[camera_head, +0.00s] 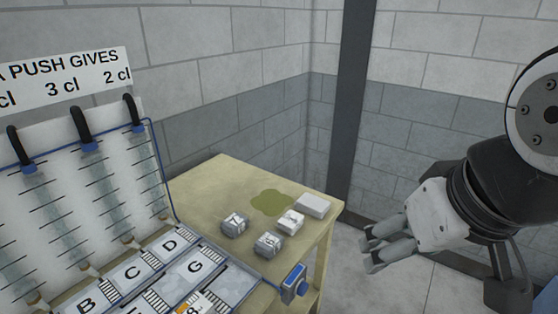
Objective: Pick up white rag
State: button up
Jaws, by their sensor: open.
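A folded white block that looks like the white rag (313,206) lies flat near the right corner of the wooden table (205,190). It sits beside a greenish oily stain (271,202). My gripper (370,250) hangs to the right of the table, over the floor. It is open and empty, its fingers pointing left, apart from the rag and the table.
Several small lettered blocks, including a grey one (268,244) and a white one (291,222), stand close to the rag. Brick walls and a dark post (349,110) stand behind.

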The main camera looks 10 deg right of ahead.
aim_at(310, 204)
jog(key=i+j+z, duration=0.2)
jog(key=z, duration=0.2)
jog(key=i+j+z, duration=0.35)
jog(key=j+z, duration=0.15)
jog(key=z, duration=0.25)
jog(key=i+j, duration=0.05)
